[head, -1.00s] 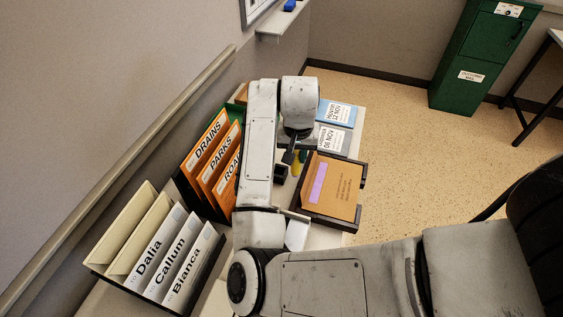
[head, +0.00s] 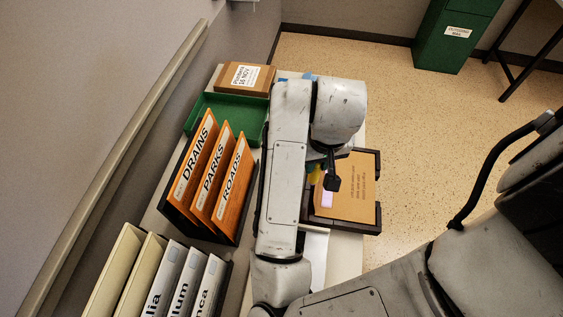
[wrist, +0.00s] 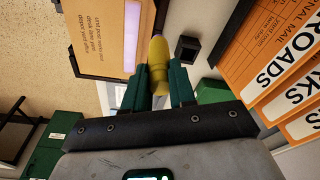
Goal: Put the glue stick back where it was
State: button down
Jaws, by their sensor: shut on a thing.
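The glue stick (wrist: 158,66), a yellow cylinder, is between the two green fingers of my gripper (wrist: 159,82) in the wrist view. The fingers are shut on it, and its far end points away from my palm. In the head view a bit of yellow (head: 314,172) shows beside my wrist, near the left edge of a dark tray (head: 376,160). My arm hides most of the gripper there. Where the stick stood before is not clear from these frames.
A brown envelope (head: 355,190) with a purple strip lies in the dark tray. A small black square holder (wrist: 188,49) is right of the stick. Orange folders (head: 205,180), a green tray (head: 228,118) and a boxed parcel (head: 244,78) stand along the wall side.

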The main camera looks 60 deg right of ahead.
jog(key=shift+w+d+f+p, duration=0.4)
jog(key=shift+w+d+f, duration=0.1)
jog(key=shift+w+f, duration=1.35)
jog(key=shift+w+d+f+p, duration=0.35)
jog(key=shift+w+d+f, duration=0.1)
jog(key=shift+w+f, duration=1.4)
jog(key=shift+w+d+f+p, duration=0.45)
jog(key=shift+w+f, duration=1.1)
jog(key=shift+f, duration=0.55)
jog(key=shift+f, duration=0.2)
jog(key=c, duration=0.9)
grip_release()
jog(key=r, duration=0.8)
jog(key=s+a+r, duration=0.1)
jog(key=r, duration=0.3)
jog(key=shift+s+a+r, duration=0.1)
jog(key=shift+r, duration=0.05)
